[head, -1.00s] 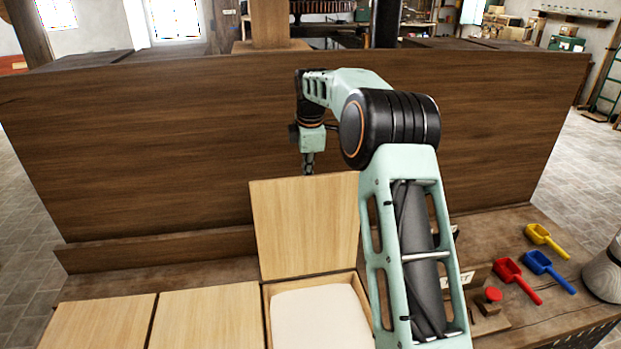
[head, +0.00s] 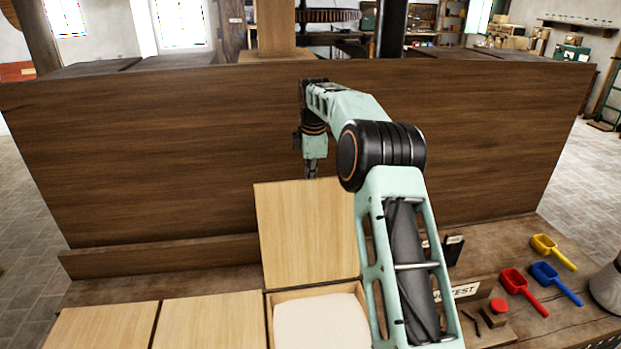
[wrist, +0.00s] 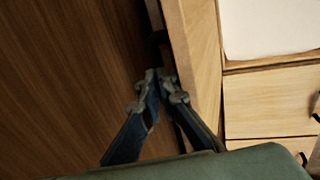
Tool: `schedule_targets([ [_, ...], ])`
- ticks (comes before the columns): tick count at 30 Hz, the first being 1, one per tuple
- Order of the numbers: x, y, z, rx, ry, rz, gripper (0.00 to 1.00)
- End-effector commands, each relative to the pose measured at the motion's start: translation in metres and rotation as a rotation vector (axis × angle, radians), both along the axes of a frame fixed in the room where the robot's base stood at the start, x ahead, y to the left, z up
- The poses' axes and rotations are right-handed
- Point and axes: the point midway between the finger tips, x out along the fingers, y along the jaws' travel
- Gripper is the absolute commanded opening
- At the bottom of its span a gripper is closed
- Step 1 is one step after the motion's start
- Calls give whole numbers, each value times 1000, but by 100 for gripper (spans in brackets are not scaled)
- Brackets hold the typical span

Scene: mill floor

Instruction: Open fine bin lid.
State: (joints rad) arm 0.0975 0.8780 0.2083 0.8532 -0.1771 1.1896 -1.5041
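A pale wooden bin lid (head: 307,233) stands raised, close to upright, at the back of an open bin (head: 268,318). The bin holds white, flat-topped contents (head: 322,326). My gripper (head: 311,172) is at the lid's top edge, partly hidden behind it in the head view. In the wrist view my gripper's fingertips (wrist: 160,76) are together with nothing visible between them, just beside the wooden lid (wrist: 192,50). I cannot tell whether they touch it. My arm covers the bin's right side.
Two shut pale lids (head: 212,320) lie to the left. A tall dark wooden panel (head: 160,150) stands behind the bins. Yellow (head: 545,244), blue (head: 545,270) and red (head: 515,282) scoops lie at right, near a block with a red knob (head: 498,306).

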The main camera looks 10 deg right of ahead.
Motion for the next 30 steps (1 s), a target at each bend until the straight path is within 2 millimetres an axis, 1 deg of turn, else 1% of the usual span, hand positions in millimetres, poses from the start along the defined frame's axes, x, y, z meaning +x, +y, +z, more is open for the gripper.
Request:
schedule_targets([
  [1,-12,-2,-25,-3,55,1,10],
  [5,-12,-2,-25,-3,55,0,24],
  [14,-12,-2,-25,-4,55,0,26],
  [17,-12,-2,-21,-4,54,-1,27],
  [20,-14,-2,-9,-4,48,-1,29],
  [23,-18,-2,10,-3,43,-1,29],
  [27,-22,-1,47,-2,26,0,29],
  [30,-27,-1,70,-2,18,0,29],
])
